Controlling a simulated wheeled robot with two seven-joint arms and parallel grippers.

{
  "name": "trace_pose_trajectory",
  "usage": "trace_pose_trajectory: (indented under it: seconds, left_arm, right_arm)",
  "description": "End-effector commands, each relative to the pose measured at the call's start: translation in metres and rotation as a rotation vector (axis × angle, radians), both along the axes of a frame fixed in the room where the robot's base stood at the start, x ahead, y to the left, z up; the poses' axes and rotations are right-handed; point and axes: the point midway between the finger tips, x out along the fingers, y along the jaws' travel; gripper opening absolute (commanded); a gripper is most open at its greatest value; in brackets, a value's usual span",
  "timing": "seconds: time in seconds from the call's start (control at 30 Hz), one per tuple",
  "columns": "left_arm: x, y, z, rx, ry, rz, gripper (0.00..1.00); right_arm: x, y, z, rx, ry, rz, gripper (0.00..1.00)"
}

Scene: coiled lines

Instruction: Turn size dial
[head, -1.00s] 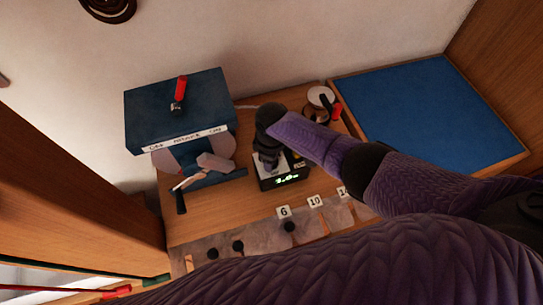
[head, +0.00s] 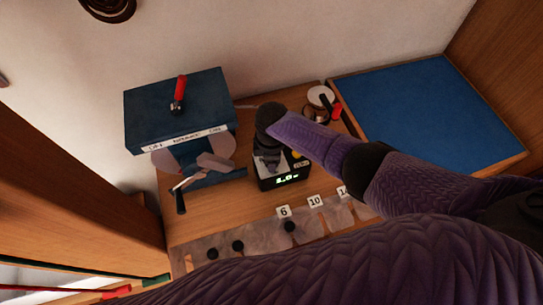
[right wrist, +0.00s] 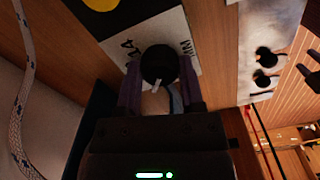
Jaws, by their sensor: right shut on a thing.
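The size dial (right wrist: 158,65) is a round black knob with a pale pointer mark, on a white panel (right wrist: 182,36) with dark lettering, partly covered. My right gripper (right wrist: 160,84) is closed around the dial, one purple finger on each side. In the head view, my right gripper (head: 268,160) reaches down onto the small black device (head: 268,184), and my wrist hides the dial there. My left gripper is not in view.
A blue machine (head: 180,108) with a red-handled lever stands left of the device. Behind right are a white roll (head: 320,96) and a red-handled tool (head: 336,112). A blue mat (head: 430,115) lies farther right. A grey strip (head: 262,238) with black knobs and number tags runs in front.

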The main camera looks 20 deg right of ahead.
Motion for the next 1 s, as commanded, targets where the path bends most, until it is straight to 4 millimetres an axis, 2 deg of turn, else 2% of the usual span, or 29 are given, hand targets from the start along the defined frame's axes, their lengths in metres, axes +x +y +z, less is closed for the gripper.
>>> trace_pose_trajectory:
  seconds: [0.2,0.23,0.4,0.63,0.73,0.87,1.0]
  left_arm:
    - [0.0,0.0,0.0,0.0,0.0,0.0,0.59]
    - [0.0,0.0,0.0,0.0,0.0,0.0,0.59]
    - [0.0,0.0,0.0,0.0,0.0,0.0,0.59]
    - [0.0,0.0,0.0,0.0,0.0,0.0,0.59]
    - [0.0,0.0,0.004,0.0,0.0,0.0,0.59]
    - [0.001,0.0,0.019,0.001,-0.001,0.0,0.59]
    - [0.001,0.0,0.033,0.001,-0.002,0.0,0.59]
  right_arm:
    - [0.0,0.0,0.0,-0.001,0.0,0.0,0.0]
    - [0.0,0.0,0.0,-0.001,0.0,0.0,0.51]
    - [0.0,0.0,0.0,0.0,0.0,0.0,0.84]
    - [0.0,0.0,0.0,0.0,0.0,-0.001,0.84]
    - [0.0,0.0,0.006,0.001,-0.001,0.0,0.84]
    - [0.001,0.0,0.033,0.0,-0.003,0.0,0.84]
    - [0.001,0.0,0.068,0.001,-0.003,0.0,0.84]
